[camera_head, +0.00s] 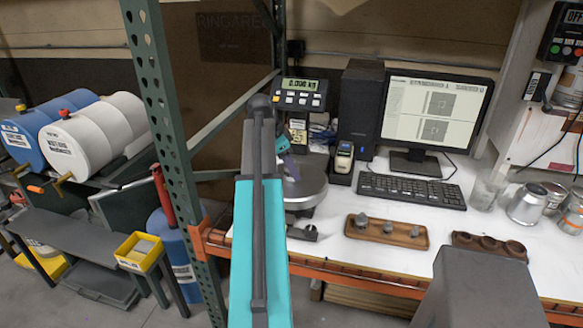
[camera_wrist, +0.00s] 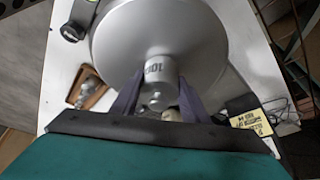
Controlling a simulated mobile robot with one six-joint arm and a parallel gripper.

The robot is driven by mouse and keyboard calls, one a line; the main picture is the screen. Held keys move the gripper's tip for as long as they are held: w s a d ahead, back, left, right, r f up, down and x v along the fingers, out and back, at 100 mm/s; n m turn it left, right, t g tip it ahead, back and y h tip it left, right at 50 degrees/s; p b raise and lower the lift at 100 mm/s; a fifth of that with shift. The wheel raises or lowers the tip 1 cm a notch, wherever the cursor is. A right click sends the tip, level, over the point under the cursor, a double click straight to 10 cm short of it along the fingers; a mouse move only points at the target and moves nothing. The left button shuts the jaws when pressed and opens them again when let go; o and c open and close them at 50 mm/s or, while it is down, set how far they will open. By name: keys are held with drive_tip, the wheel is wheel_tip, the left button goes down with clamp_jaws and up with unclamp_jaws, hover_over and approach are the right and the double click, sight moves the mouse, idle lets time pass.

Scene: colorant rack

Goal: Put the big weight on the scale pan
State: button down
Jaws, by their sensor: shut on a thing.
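The big weight (camera_wrist: 158,72), a silver cylinder with dark markings, is between the two fingers of my gripper (camera_wrist: 160,85) in the wrist view. My gripper is shut on it. The round silver scale pan (camera_wrist: 205,30) lies behind the weight, which is over the pan's area. In the head view the scale pan (camera_head: 307,190) is partly covered by my arm, and my gripper (camera_head: 287,158) is over it. The weight is hidden or too small to make out there. The scale display (camera_head: 299,86) appears to read 0.000 kg.
A wooden block with several small weights (camera_head: 387,231) sits right of the scale. A wooden holder with holes (camera_head: 489,246), a keyboard (camera_head: 411,191), a monitor (camera_head: 437,112) and metal cups (camera_head: 527,204) stand further right. A green rack post (camera_head: 165,120) rises on the left.

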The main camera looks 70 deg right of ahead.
idle(0.3)
drive_tip(key=c, duration=1)
unclamp_jaws()
drive_tip(key=shift+f, duration=0.1)
drive_tip(key=shift+b+v, duration=1.35)
drive_tip(key=shift+v, duration=4.8)
